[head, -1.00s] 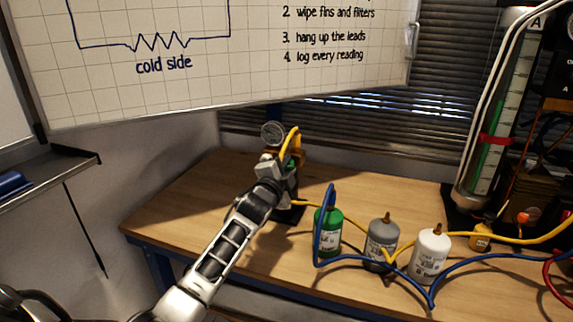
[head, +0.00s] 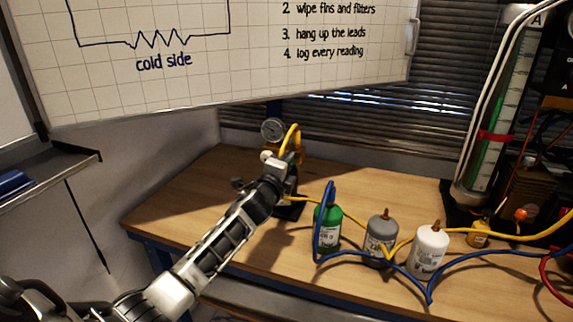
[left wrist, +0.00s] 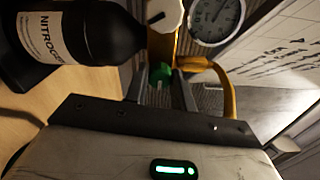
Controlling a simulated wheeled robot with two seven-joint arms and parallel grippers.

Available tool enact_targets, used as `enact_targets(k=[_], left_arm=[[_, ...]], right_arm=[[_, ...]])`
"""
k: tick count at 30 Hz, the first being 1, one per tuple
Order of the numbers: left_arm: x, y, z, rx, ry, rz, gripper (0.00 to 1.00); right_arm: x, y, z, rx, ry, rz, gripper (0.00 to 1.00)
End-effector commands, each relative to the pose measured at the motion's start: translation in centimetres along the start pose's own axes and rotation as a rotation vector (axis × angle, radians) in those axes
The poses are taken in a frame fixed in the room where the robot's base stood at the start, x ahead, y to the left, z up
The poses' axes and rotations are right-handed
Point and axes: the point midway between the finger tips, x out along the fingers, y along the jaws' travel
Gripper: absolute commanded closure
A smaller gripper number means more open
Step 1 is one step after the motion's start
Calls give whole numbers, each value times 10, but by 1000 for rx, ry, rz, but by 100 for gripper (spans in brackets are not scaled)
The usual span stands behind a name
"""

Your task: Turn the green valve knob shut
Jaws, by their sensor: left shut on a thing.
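The green valve knob (left wrist: 160,73) shows in the left wrist view between the fingers of my left gripper (left wrist: 162,88). The gripper is shut on it. In the head view my left gripper (head: 284,172) is at the valve rig at the back of the table, and my arm hides most of the knob. A round gauge (head: 273,129) stands above the rig and shows large in the wrist view (left wrist: 216,18). A black bottle labelled NITROGEN (left wrist: 85,32) is beside the knob there. My right gripper is in neither view.
Green (head: 328,228), grey (head: 381,240) and white (head: 430,252) bottles stand to the right of my left arm, with blue and yellow hoses looping around them. A tall tube with a green scale (head: 495,110) stands farther right. The table (head: 180,205) is clear on the left.

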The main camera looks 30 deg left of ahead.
Motion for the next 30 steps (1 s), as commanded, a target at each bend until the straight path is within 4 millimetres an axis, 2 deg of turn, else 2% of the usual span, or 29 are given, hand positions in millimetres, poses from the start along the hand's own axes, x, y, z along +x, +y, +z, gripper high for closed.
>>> enact_targets(k=[10,11,12,13,23,26,30], left_arm=[[0,-1,1,5,-1,-1,98],[0,-1,1,5,-1,-1,67],[0,-1,1,5,-1,-1,56],[0,-1,1,5,-1,-1,53],[-3,0,0,3,0,0,53],[-12,0,0,4,1,-1,53],[-37,1,0,5,1,0,53]], right_arm=[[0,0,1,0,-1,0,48],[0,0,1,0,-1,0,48],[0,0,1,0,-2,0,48],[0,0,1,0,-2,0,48],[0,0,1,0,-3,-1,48],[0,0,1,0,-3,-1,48],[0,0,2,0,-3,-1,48]])
